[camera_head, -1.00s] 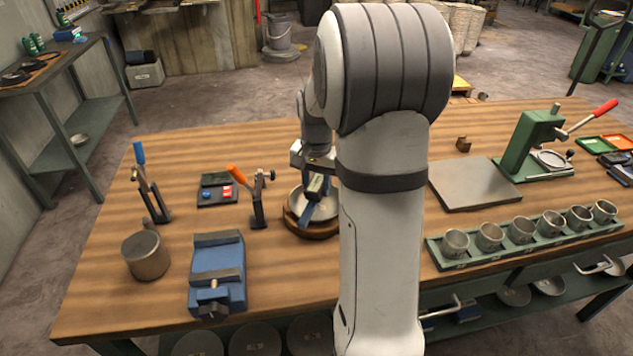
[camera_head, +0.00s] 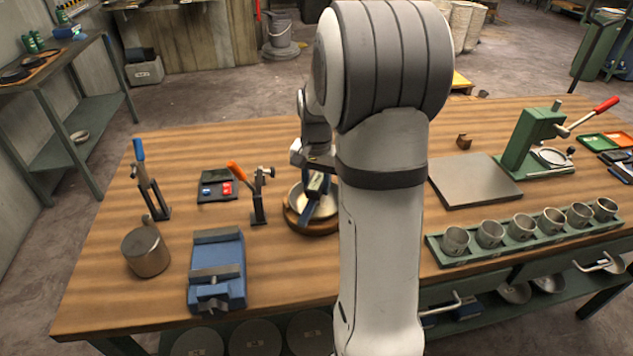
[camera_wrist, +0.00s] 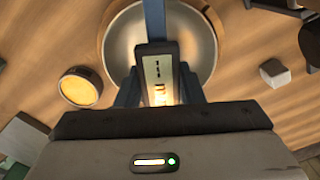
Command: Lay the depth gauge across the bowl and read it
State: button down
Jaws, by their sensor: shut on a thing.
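A shallow metal bowl (camera_head: 297,203) sits on a round wooden base (camera_head: 319,228) near the middle of the bench; my arm hides part of it. The bowl's pale inside (camera_wrist: 200,40) fills the top of the wrist view. My gripper (camera_wrist: 158,92) is shut on the depth gauge (camera_wrist: 159,70), a dark body with a small lit face and a blue bar (camera_wrist: 154,18) reaching over the bowl. In the head view the gauge (camera_head: 317,184) hangs tilted over the bowl. I cannot tell whether it touches the rim. Its reading is too small to make out.
Left of the bowl stand an orange-handled clamp (camera_head: 258,195), a blue vise (camera_head: 216,270) and a metal cylinder (camera_head: 146,253). Right of my arm are a flat grey plate (camera_head: 474,183), a green lever press (camera_head: 531,140) and a rack of metal cups (camera_head: 489,236).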

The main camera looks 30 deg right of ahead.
aim_at(316, 181)
jog(key=c, duration=0.9)
grip_release()
notch_tip(316, 181, up, 8)
jog(key=shift+f, duration=0.1)
jog(key=s+a+n+t, duration=0.1)
jog(key=s+a+n, duration=0.2)
jog(key=s, duration=0.3)
jog(key=s+a+n, duration=0.3)
jog(key=s+a, duration=0.3)
jog(key=s+a+n+t, duration=0.1)
jog(key=s+a+n, duration=0.2)
jog(key=s+a, duration=0.2)
jog(key=shift+s+f+t, duration=0.15)
jog(key=shift+s, duration=0.4)
jog(key=shift+s+f+t, duration=0.15)
jog(key=shift+s, duration=0.4)
